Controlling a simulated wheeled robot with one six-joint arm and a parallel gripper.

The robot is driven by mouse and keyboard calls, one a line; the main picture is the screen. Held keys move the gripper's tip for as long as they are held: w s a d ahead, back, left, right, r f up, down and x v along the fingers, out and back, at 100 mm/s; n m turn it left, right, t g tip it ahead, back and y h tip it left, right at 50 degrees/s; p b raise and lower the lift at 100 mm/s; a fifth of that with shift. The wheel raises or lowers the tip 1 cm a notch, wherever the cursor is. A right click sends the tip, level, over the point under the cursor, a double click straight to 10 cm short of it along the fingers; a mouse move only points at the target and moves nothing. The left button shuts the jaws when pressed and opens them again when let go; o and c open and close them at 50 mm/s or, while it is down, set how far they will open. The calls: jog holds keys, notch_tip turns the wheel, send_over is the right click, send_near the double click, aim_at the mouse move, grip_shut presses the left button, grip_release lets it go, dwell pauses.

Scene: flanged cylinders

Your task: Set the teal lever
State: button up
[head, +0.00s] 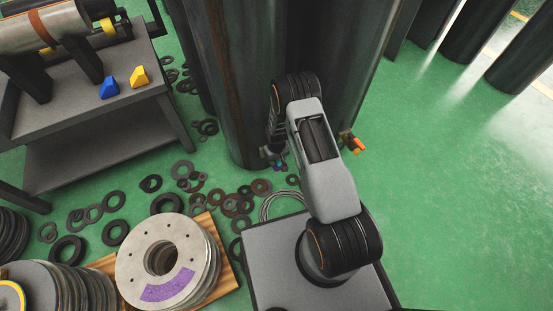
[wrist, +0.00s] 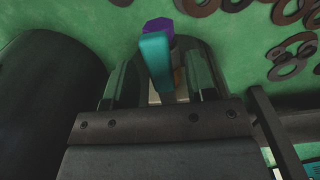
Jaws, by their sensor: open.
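The teal lever (wrist: 156,58) is a flat bar in the middle of the wrist view, pointing toward the camera. A purple part (wrist: 158,26) shows just beyond its far end. My gripper (wrist: 162,72) is open, with one finger on each side of the lever. I cannot tell whether either finger touches it.
A large dark cylinder (head: 236,90) stands behind my arm. An orange-handled fitting (head: 354,143) sticks out at its right. Loose rings (head: 182,170) litter the green floor at left, near a grey bench (head: 95,105) and a disc stack with a purple patch (head: 165,260).

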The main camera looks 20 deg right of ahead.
grip_shut()
dwell(0.4)
